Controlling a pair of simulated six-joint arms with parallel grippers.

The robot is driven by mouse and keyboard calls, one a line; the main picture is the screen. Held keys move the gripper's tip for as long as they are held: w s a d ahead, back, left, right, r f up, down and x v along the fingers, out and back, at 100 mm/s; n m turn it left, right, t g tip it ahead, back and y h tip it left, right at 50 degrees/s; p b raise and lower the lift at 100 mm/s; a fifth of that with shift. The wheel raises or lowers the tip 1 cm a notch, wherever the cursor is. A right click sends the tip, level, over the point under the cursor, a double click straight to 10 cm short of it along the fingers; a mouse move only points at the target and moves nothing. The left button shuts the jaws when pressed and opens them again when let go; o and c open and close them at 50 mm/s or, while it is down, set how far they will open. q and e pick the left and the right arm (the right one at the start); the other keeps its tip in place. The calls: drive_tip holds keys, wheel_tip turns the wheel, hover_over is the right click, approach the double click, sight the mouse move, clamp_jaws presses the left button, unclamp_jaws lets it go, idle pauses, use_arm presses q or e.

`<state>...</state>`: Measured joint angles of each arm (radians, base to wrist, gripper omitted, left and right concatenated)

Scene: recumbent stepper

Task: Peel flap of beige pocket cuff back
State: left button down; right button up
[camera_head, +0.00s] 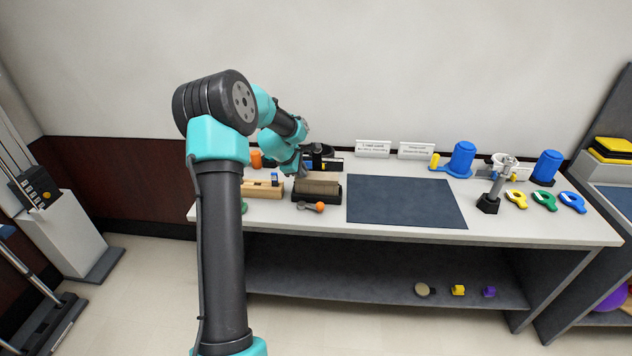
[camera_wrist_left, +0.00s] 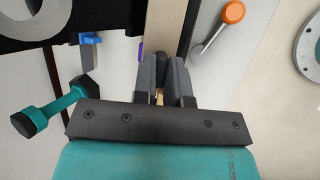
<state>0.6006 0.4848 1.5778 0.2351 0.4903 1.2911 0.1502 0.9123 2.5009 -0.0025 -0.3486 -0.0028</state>
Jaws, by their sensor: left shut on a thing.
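The beige pocket cuff (camera_head: 318,187) is a brownish-beige padded block in a black holder near the left end of the table. In the left wrist view it shows as a beige strip (camera_wrist_left: 167,25) beyond my fingers. My left gripper (camera_wrist_left: 165,75) is at the cuff, with its fingers close together on the flap; the dark fingers hide most of the gripped part. In the head view my left wrist hangs just above and behind the cuff, and the fingertips are hard to make out. My right gripper is in neither view.
An orange-knobbed lever (camera_head: 319,206) lies in front of the cuff, and a wooden block (camera_head: 262,190) is to its left. A dark blue mat (camera_head: 405,202) lies to the right.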

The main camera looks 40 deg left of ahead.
use_arm(q)
drive_tip(key=shift+s+d+t, duration=0.15)
drive_tip(key=shift+s+t, duration=0.05)
drive_tip(key=shift+t, duration=0.1)
drive_tip(key=shift+s+f+y, duration=0.1)
drive_tip(key=shift+y, duration=0.2)
drive_tip(key=shift+s+d+f+m+t+y, duration=0.15)
drive_tip(key=shift+s+d+m+t+y, duration=0.15)
drive_tip(key=shift+t, duration=0.3)
drive_tip(key=shift+w+d, duration=0.1)
drive_tip(key=shift+d, duration=0.05)
